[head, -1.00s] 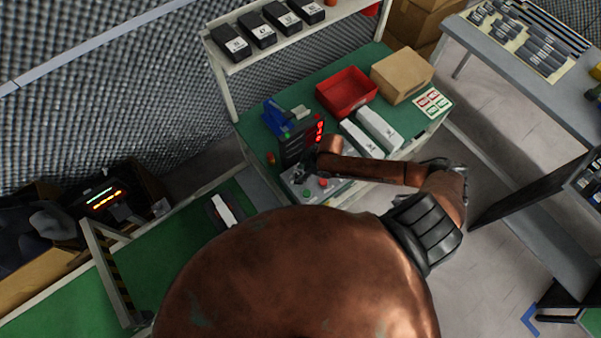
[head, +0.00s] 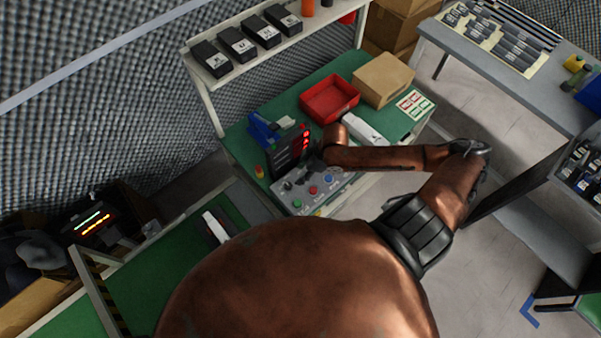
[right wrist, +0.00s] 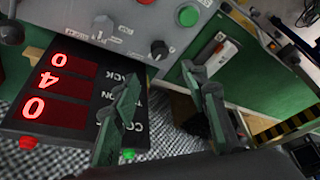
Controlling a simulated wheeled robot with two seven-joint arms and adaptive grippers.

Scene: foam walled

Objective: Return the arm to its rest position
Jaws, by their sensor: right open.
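My right arm (head: 380,158), copper coloured, reaches across the front of the green workbench (head: 248,145) in the head view. Its wrist end is beside the dark display unit (head: 290,152) and above the grey control panel (head: 322,188). The right gripper is mostly hidden behind the wrist there. In the right wrist view the right gripper (right wrist: 160,78) has its two fingers apart with nothing between them. The control panel (right wrist: 135,25) with knobs and a green button lies beyond the fingertips, and the display with red digits (right wrist: 60,92) is at the left. My left gripper is not in view.
A red bin (head: 329,97), a cardboard box (head: 383,80) and a white box (head: 365,128) stand on the bench near the arm. A shelf with black boxes (head: 245,45) is above its back edge. Open floor (head: 480,115) lies to the right.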

